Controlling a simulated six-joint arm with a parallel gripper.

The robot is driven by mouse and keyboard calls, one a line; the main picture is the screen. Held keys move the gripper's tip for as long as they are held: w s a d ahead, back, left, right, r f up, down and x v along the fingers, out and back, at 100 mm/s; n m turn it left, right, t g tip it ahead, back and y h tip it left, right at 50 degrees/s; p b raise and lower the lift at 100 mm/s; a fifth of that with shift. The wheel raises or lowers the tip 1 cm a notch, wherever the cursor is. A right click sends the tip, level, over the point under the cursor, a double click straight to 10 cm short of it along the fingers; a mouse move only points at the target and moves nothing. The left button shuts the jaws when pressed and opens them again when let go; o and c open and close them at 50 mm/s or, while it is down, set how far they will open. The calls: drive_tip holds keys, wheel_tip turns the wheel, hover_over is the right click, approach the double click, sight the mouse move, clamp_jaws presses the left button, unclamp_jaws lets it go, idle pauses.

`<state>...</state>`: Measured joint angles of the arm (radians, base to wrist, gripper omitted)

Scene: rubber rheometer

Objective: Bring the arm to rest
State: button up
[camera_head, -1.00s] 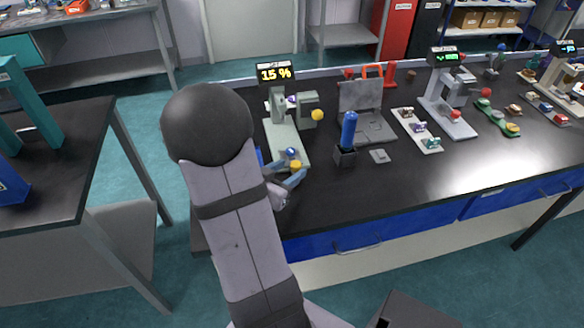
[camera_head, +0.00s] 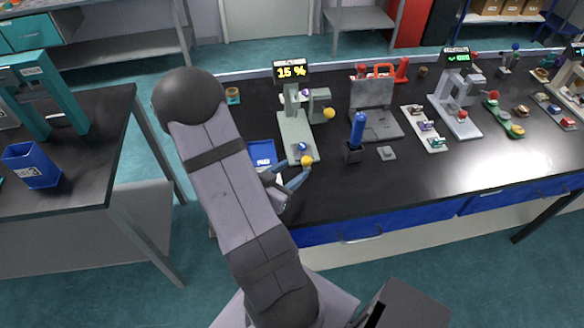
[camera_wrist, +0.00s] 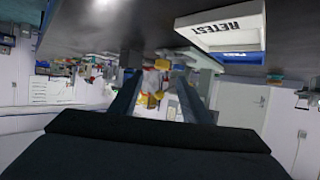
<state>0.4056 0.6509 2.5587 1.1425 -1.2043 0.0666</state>
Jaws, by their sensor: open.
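My gripper (camera_head: 290,175) is open, its two blue-grey fingers spread with nothing held between them. In the head view it is at the front left of the black bench, in front of the machine with the 15 % display (camera_head: 292,71). In the wrist view the fingers (camera_wrist: 160,95) are apart, with the room turned over behind them. In the head view the fingers overlap the machine's yellow knob (camera_head: 307,160); I cannot tell whether they touch it. My arm rises from the bottom of the head view and hides part of the bench.
A blue tray (camera_head: 262,152) lies just left of the machine; a RETEST tray (camera_wrist: 222,25) shows in the wrist view. A blue-handled tool stands in a black holder (camera_head: 353,153). A second machine (camera_head: 456,100) is further right. A blue bin (camera_head: 33,165) stands on the left table.

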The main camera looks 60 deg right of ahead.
idle(0.4)
